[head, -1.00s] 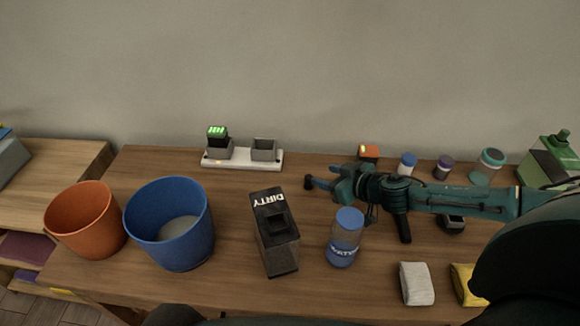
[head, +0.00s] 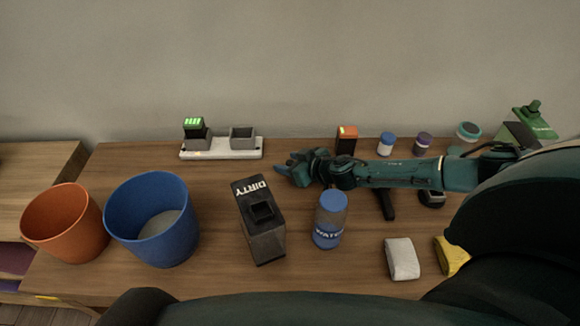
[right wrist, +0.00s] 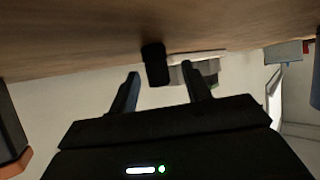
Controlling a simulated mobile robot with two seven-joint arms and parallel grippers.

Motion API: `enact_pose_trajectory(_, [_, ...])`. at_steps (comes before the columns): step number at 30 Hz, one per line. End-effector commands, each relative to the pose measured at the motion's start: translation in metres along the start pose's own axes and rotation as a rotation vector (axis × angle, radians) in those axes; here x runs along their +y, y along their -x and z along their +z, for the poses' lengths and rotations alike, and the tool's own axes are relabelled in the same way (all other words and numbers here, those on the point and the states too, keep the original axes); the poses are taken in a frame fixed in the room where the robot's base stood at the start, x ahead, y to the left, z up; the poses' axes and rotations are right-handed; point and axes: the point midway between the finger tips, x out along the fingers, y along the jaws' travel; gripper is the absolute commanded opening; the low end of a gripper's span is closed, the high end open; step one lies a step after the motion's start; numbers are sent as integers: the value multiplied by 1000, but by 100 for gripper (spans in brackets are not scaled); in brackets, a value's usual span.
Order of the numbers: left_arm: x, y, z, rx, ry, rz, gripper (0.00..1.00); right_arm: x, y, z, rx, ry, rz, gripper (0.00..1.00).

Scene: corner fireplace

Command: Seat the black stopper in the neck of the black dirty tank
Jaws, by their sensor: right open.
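The black dirty tank (head: 264,240) stands upright near the table's middle in the head view, with DIRTY on its top and a square dark neck opening facing up. My right gripper (head: 281,170) is behind and right of the tank, low over the table. Its jaws (right wrist: 160,78) are open in the right wrist view. A small black block (right wrist: 154,63), which looks like the black stopper, stands between or just beyond the fingertips. I cannot tell whether they touch it. In the head view I cannot make it out at the gripper. My left gripper is not in view.
A blue water bottle (head: 329,222) stands right of the tank. A blue bucket (head: 150,235) and an orange bucket (head: 62,225) stand left. A white charger base (head: 222,155) and an orange-topped black block (head: 346,142) are at the back. A white cloth (head: 402,259) lies front right.

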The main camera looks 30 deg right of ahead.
Motion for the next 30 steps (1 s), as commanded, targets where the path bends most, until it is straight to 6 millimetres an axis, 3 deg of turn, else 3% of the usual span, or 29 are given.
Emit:
enact_pose_trajectory(2, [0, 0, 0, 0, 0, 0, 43, 0, 0, 0, 0, 0, 0, 48])
enact_pose_trajectory(19, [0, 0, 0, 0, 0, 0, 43, 0, 0, 0, -1, 0, 0, 2])
enact_pose_trajectory(26, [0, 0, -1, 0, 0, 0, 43, 0, 1, -1, 0, 0, 0, 1])
enact_pose_trajectory(30, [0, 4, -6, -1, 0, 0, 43, 0, 8, -14, 2, 0, 0, 1])
